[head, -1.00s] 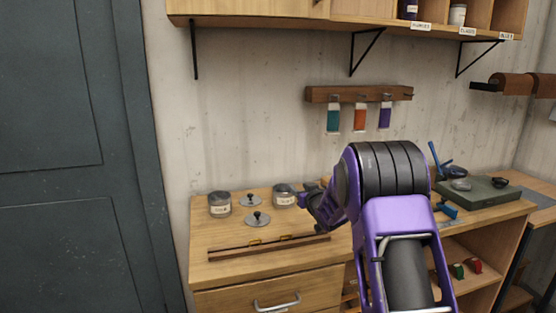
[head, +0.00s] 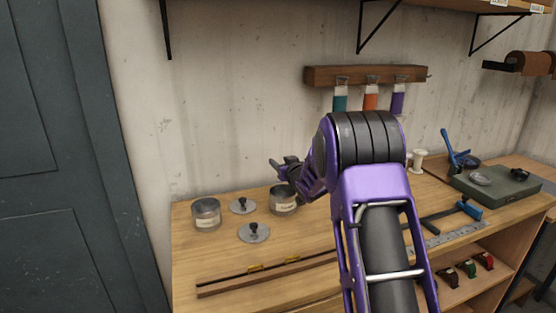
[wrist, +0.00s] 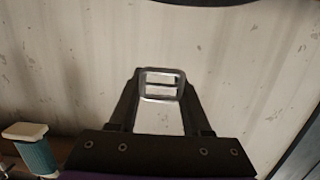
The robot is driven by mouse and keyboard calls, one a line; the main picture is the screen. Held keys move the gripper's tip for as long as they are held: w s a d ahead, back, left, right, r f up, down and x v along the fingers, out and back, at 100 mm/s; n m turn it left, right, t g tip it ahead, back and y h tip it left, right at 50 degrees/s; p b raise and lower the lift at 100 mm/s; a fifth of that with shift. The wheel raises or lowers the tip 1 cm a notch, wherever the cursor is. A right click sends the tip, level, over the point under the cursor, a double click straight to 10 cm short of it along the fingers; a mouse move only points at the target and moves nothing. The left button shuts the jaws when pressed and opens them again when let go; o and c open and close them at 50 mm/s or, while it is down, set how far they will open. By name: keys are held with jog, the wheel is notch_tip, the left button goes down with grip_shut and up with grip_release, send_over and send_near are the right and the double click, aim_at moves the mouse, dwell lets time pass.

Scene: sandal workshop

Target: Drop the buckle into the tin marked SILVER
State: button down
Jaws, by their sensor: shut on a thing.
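A silver rectangular buckle (wrist: 162,84) with a middle bar sits between the fingertips of my gripper (head: 278,166) in the wrist view. My gripper is shut on it. In the head view the gripper is above the right tin (head: 283,207), against the wall behind; the buckle cannot be made out there. The left tin (head: 206,214) stands apart at the bench's left end. Both are round, open metal tins with pale labels, too small to read. One lid (head: 243,206) lies between the tins and another lid (head: 253,233) lies in front of them.
A long dark wooden strip (head: 260,276) lies along the bench front. A rack (head: 365,75) with hanging coloured tubes is on the wall behind. A green block (head: 495,185), a blue-handled tool (head: 468,208) and a steel ruler (head: 450,236) lie to the right.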

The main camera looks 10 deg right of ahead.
jog(key=shift+s+f+b, duration=0.1)
jog(key=shift+f+b, duration=1.35)
jog(key=shift+f, duration=1.5)
jog(key=shift+c, duration=1.4)
grip_release()
jog(key=shift+s, duration=0.1)
jog(key=v, duration=1.7)
jog(key=shift+d, duration=0.15)
jog(key=shift+r, duration=0.15)
